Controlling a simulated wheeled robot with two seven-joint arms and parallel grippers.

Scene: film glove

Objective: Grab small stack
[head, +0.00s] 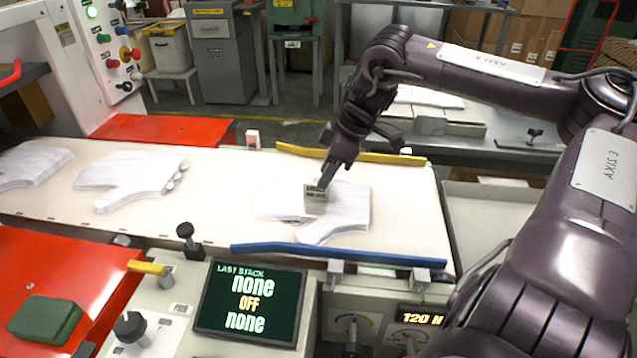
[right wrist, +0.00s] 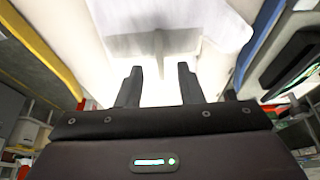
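A low stack of white film gloves (head: 345,205) lies flat on the cream belt (head: 222,180), between a yellow and a blue guide rail. My right gripper (head: 325,185) points down at this stack from above. Two more white stacks (head: 130,175) (head: 32,163) lie further left on the belt. My left gripper is out of view.
The yellow rail (head: 350,155) and blue rail (head: 335,254) flank the belt's right end. A control panel with a screen (head: 250,302) stands in front. Behind the belt is a metal table (head: 480,150) with white pieces on it. A grey tray (head: 490,215) lies right.

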